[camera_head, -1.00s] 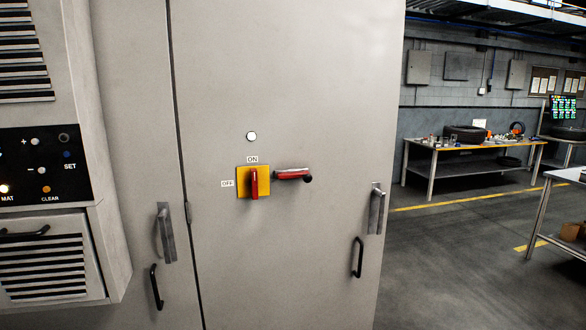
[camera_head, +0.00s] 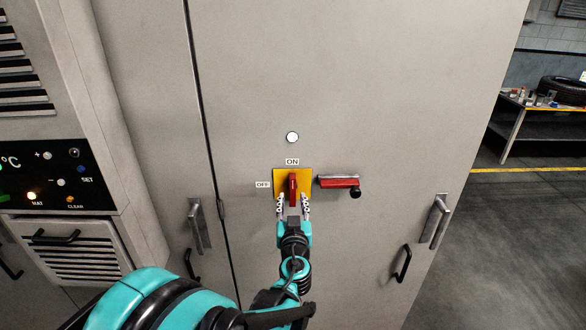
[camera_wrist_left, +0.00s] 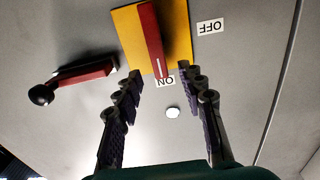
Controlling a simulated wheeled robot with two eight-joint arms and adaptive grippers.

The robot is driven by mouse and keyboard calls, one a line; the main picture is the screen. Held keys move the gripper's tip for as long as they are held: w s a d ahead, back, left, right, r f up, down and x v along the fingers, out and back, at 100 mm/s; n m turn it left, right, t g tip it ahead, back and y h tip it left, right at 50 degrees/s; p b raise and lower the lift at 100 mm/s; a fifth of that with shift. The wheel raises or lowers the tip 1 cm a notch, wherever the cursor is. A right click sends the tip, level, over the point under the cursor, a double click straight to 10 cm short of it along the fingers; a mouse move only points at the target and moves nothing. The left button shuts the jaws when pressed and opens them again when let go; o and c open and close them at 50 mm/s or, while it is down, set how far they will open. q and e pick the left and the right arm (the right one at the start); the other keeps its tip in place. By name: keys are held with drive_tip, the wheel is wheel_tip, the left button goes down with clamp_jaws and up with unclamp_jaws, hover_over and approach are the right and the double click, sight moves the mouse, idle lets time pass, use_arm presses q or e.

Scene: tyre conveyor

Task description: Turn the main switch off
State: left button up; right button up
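The main switch is a red handle (camera_head: 293,187) on a yellow plate (camera_head: 280,176), fixed to the grey cabinet door. The handle stands upright, in line with the ON label (camera_head: 292,161) above; the OFF label (camera_head: 263,184) is to the left. My left gripper (camera_head: 293,205) is open just below the handle, with one finger on each side of the switch. The left wrist view shows the red handle (camera_wrist_left: 152,40) upside down, beyond the open, empty fingers (camera_wrist_left: 163,80). I cannot tell whether the fingers touch the plate. My right gripper is not in view.
A red lever with a black knob (camera_head: 340,183) sticks out just right of the switch. A white round lamp (camera_head: 292,137) sits above it. Door handles (camera_head: 438,220) are at the right, and a control panel (camera_head: 50,178) is at the left. Open floor lies right of the cabinet.

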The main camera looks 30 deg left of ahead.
sight(293, 187)
use_arm(q)
drive_tip(key=x, duration=0.8)
drive_tip(key=shift+w+d+r, duration=0.1)
drive_tip(key=shift+w+r, duration=0.05)
clamp_jaws()
